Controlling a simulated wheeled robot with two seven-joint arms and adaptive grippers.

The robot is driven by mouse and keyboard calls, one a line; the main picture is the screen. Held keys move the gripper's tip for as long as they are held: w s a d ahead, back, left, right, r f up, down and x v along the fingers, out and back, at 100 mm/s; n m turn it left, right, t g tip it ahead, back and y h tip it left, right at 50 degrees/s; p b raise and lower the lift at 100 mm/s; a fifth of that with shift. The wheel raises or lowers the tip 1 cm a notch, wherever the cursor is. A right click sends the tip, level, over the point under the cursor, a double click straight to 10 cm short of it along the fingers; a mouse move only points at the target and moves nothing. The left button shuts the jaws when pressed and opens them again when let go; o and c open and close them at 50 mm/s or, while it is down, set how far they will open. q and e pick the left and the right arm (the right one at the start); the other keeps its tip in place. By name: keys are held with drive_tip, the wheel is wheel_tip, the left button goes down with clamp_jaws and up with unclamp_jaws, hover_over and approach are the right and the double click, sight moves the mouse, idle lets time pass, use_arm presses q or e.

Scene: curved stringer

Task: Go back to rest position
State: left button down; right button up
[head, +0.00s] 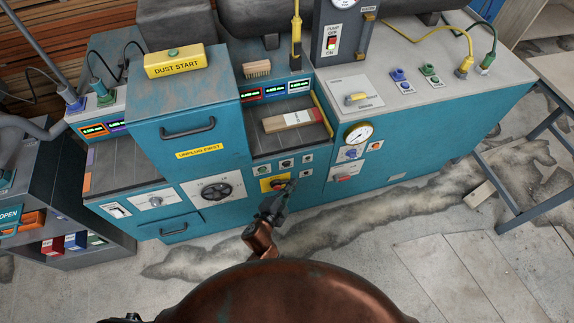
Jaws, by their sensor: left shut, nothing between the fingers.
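My left gripper (289,187) is shut and empty. It points up at the front of the teal machine (420,140), by the yellow plate with a red knob (277,184). Its fingers overlap the knob's right side in the head view; I cannot tell whether they touch it. A short copper-coloured part of my arm leads down from it.
A drawer handle (187,129), a black dial (216,191) and a pressure gauge (358,134) sit on the machine's front. A wood block (292,120) lies in its recess. A grey shelf (75,255) stands left, a table frame (520,150) right. Open floor lies in front.

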idle(0.7)
use_arm(q)
drive_tip(key=s+a+f+n+g+y, duration=0.2)
drive_tip(key=s+a+f, duration=0.4)
drive_tip(key=f, duration=0.5)
drive_tip(key=s+a+f+n+g+y, duration=0.1)
drive_tip(key=s+a+f+n+g, duration=0.15)
drive_tip(key=s+a+f, duration=0.6)
drive_tip(key=s+a+f+n+g+y, duration=0.1)
drive_tip(key=s+a+f+n+y, duration=0.2)
drive_tip(key=f, duration=1)
drive_tip(key=s+a+f+n+g, duration=0.1)
drive_tip(key=s+a+f, duration=0.3)
drive_tip(key=s, duration=0.2)
drive_tip(key=s+a+f+n+g+p, duration=0.1)
drive_tip(key=s+a+f+n+g, duration=0.2)
drive_tip(key=s, duration=0.4)
drive_tip(key=s+a+f, duration=0.4)
drive_tip(key=s+f, duration=0.1)
drive_tip(key=s, duration=0.1)
drive_tip(key=s+a+f+n+g, duration=0.2)
drive_tip(key=s, duration=0.9)
drive_tip(key=s+a+f+n+g+y, duration=0.1)
drive_tip(key=s+a+f+n+g, duration=0.1)
drive_tip(key=s, duration=0.9)
drive_tip(key=shift+a, duration=0.75)
